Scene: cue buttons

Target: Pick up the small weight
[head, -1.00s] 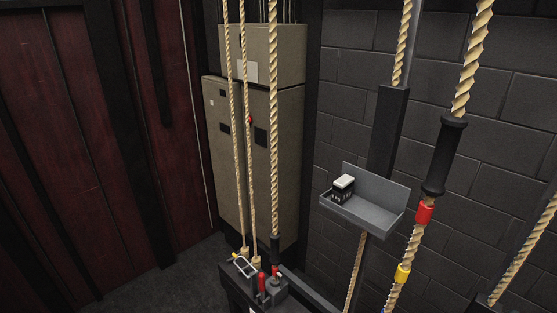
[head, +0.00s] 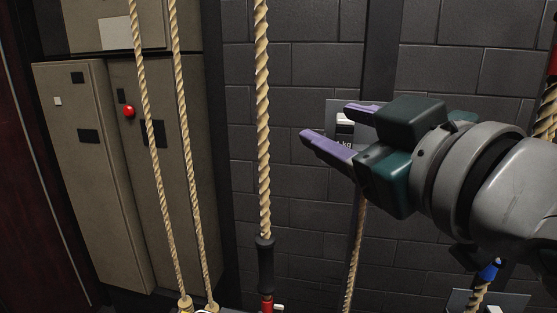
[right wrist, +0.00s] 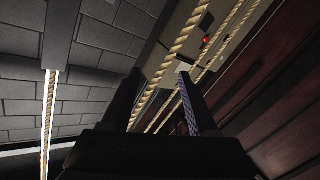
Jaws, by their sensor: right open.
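The small weight (head: 346,119) is a dark block with a white top and "kg" lettering on its front. The right wrist view shows the two fingers apart (right wrist: 158,75) and no weight. My left gripper is not in view.
A thick rope with a black sleeve (head: 265,262) hangs left of the gripper. Two thinner ropes (head: 187,150) hang before a beige cabinet (head: 85,180) with a red button (head: 129,112). A rope with blue tape (head: 490,270) is at lower right. A brick wall (head: 300,230) stands behind.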

